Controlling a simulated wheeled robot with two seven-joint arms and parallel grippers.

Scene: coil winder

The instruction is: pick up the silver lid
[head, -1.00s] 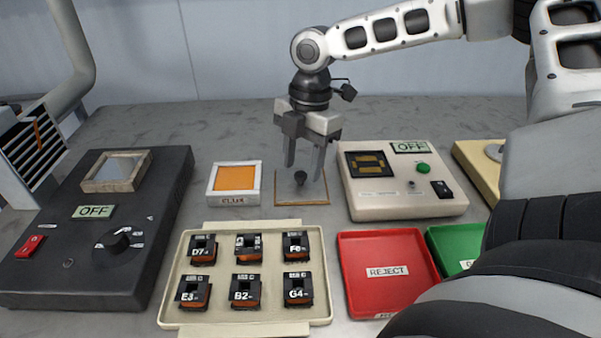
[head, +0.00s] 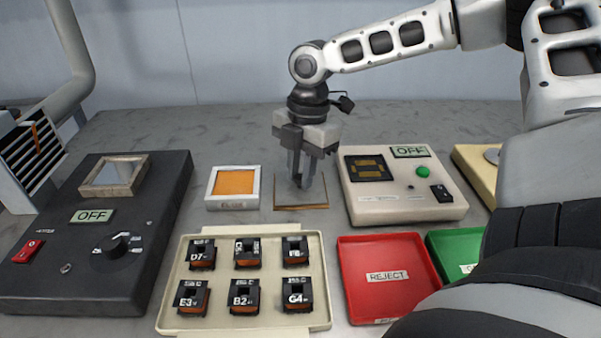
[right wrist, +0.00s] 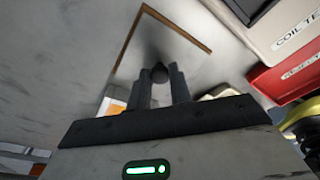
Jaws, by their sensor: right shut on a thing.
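The silver lid (head: 288,199) is a flat grey square with a brown edge, on the table between the orange-topped box and the cream tester. In the right wrist view its grey face and brown edge (right wrist: 205,45) show beyond the fingers. Its dark knob (right wrist: 159,72) stands between my fingertips there; in the head view the fingers mostly hide it. My right gripper (head: 301,182) points down over the lid, shut on the knob. The lid looks flat at table level; I cannot tell whether it is lifted at all. My left gripper is not in view.
A cream tester (head: 402,207) stands close right of the lid, an orange-topped box (head: 213,190) close left. A tray (head: 218,245) of several coils, a red reject tray (head: 385,300) and a green tray (head: 458,243) lie in front. The table behind is clear.

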